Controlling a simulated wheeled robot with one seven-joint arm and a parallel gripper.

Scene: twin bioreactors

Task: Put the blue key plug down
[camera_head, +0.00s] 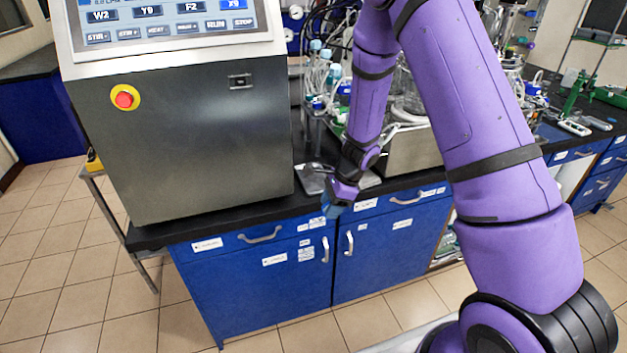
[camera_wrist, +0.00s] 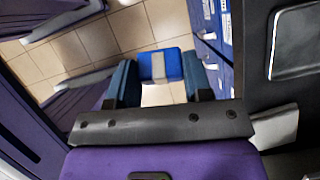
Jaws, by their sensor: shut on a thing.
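The blue key plug (camera_wrist: 174,58) is a small blue block with a grey-white band across its middle. In the wrist view it sits between the two teal fingers of my gripper (camera_wrist: 160,78), which is shut on it. In the head view my gripper (camera_head: 334,204) points down at the front edge of the black counter, before the blue cabinets. The plug is too small there to tell from the fingers. In the wrist view tiled floor shows behind the plug, and the counter is to its right.
A silver tray (camera_head: 312,178) lies on the black counter (camera_head: 222,219) near my gripper; it also shows in the wrist view (camera_wrist: 296,42). A large grey control unit (camera_head: 190,140) with a screen and red button stands at left. Tubing and bottles crowd the counter behind my arm.

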